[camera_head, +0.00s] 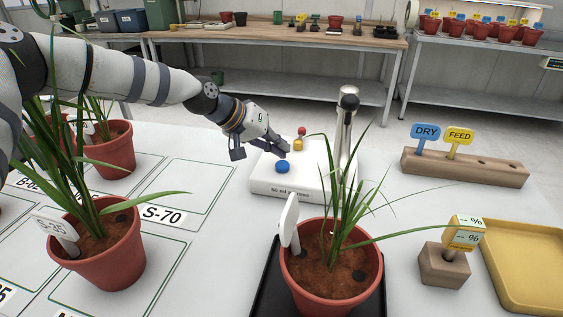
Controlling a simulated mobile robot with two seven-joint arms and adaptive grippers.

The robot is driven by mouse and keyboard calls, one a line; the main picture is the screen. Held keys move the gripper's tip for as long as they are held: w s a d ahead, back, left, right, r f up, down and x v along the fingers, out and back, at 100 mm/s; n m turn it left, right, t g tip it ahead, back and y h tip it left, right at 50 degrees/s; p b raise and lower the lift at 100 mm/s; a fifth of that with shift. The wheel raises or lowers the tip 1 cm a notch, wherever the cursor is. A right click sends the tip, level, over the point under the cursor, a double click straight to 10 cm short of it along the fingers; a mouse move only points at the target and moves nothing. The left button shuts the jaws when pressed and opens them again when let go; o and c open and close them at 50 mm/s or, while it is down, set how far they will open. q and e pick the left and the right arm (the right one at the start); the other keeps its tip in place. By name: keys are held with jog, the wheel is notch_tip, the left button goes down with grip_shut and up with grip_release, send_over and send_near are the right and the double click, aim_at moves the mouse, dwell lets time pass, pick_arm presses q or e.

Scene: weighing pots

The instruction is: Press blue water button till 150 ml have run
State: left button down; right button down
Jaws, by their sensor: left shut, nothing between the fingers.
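The blue water button (282,167) sits on the front of a white dispenser box (262,186) whose label reads "50 ml" with the rest partly hidden. A yellow button (298,144) and a red button (302,131) stand behind it. A metal spout (344,125) rises at the box's right. My left gripper (284,150) is shut and empty, its tips just above and behind the blue button, apart from it as far as I can tell. A potted plant (330,262) with a white tag stands on a black tray (268,285) in front of the spout. My right gripper is not in view.
A plant tagged S-35 (105,250) and another pot (110,150) stand at left, near an empty S-70 square (185,190). A wooden block holds DRY (426,132) and FEED (459,136) signs. A meter in a block (445,266) and a yellow tray (530,262) are at right.

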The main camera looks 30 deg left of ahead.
aim_at(280, 162)
pick_arm(q)
jog(key=shift+f, duration=0.1)
